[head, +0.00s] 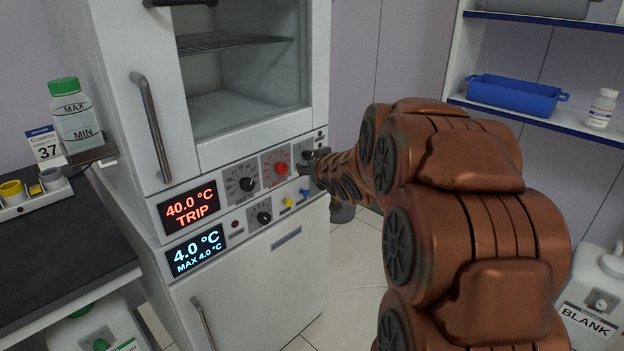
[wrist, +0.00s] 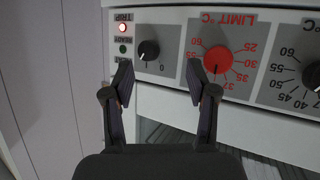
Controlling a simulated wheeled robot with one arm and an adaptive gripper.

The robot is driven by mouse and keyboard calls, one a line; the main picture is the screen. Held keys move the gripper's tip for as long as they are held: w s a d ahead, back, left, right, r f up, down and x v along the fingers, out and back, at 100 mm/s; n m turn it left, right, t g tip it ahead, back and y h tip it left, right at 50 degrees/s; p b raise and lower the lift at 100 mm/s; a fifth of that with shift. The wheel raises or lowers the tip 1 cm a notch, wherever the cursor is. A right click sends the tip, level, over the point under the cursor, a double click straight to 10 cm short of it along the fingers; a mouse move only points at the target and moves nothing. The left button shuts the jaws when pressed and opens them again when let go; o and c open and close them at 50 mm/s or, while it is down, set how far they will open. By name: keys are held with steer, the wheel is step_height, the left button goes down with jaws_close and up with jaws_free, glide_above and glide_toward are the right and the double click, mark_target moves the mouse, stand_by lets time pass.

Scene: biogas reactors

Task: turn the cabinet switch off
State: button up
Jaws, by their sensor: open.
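The cabinet (head: 230,140) stands upright with its control panel across the middle. The cabinet switch (wrist: 148,50) is a small black knob on a grey plate, shown upside down in the wrist view with a "0" by it. Its exact pointer setting is hard to tell. In the head view the switch (head: 307,155) is at the panel's right end. My gripper (wrist: 160,82) is open and empty, its fingertips spread to either side below the knob in the wrist view, apart from it. In the head view my gripper (head: 304,170) is small and partly merged with the arm.
A red limit knob (wrist: 217,60) and a black temperature knob (wrist: 314,76) sit beside the switch. The red trip lamp (wrist: 122,28) is lit. The upper display (head: 190,208) reads 40.0 °C TRIP. A blue-trayed shelf (head: 580,118) stands at right.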

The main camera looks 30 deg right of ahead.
mark_target(311, 158)
steer(key=d+f+n+t+y+b, duration=0.4)
steer(key=d+f+t+y+b, duration=0.35)
steer(key=b, duration=0.55)
steer(key=shift+t+y, duration=0.45)
steer(key=shift+t, duration=0.3)
steer(key=shift+s+a+r+b+x, duration=0.15)
steer(key=shift+a+r+b+x, duration=0.1)
steer(key=shift+x, duration=1.25)
steer(key=shift+s+a+r+b+x, duration=0.2)
steer(key=shift+a+b+x, duration=0.1)
steer(key=shift+x, duration=1.15)
steer(key=shift+s+a+r+b+x, duration=0.1)
steer(key=shift+a+r+b+x, duration=0.15)
steer(key=shift+x, duration=1.25)
jaws_close()
